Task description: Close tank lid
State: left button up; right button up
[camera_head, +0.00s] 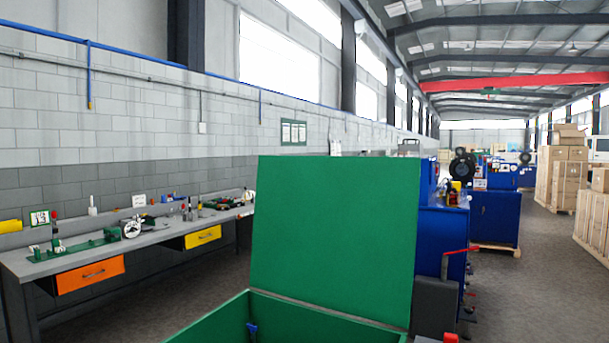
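The tank lid (335,235) is a flat green panel standing nearly upright in the middle of the view. It is raised at the back edge of the green tank (305,318), so the tank is open. Only the tank's rear part shows at the bottom of the view, with a small blue piece (252,330) inside. The tank's front is cut off by the bottom edge. Neither of my grippers is in view.
A workbench (30,266) with an orange drawer (90,275) and a yellow drawer (203,237) runs along the left wall. Blue machines (495,217) stand behind the lid. Boxes (562,178) are stacked at right. Open floor (545,290) lies at lower right.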

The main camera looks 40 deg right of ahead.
aim_at(337, 233)
jog(key=i+j+u, duration=0.25)
jog(key=i, duration=0.3)
jog(key=i+u, duration=0.3)
jog(key=i, duration=1.65)
jog(key=i+z, duration=0.25)
jog(key=i, duration=0.35)
jog(key=i+j+z, duration=0.25)
jog(key=i, duration=0.4)
jog(key=i+l+z, duration=0.1)
jog(key=i+z, duration=0.5)
jog(key=z, duration=0.15)
jog(key=i+z, duration=0.4)
jog(key=i+l+z, duration=0.15)
jog(key=i+z, duration=1.15)
jog(key=i, duration=0.25)
jog(key=i+z, duration=0.3)
jog(key=i, duration=0.3)
jog(key=i+z, duration=0.35)
jog(key=i+j+z, duration=0.15)
jog(key=z, duration=0.25)
jog(key=i+j+z, duration=0.2)
jog(key=z, duration=0.15)
jog(key=i+j+z, duration=0.1)
jog(key=z, duration=0.3)
jog(key=i+j+z, duration=0.2)
jog(key=z, duration=0.2)
jog(key=i+j+z, duration=0.15)
jog(key=z, duration=0.25)
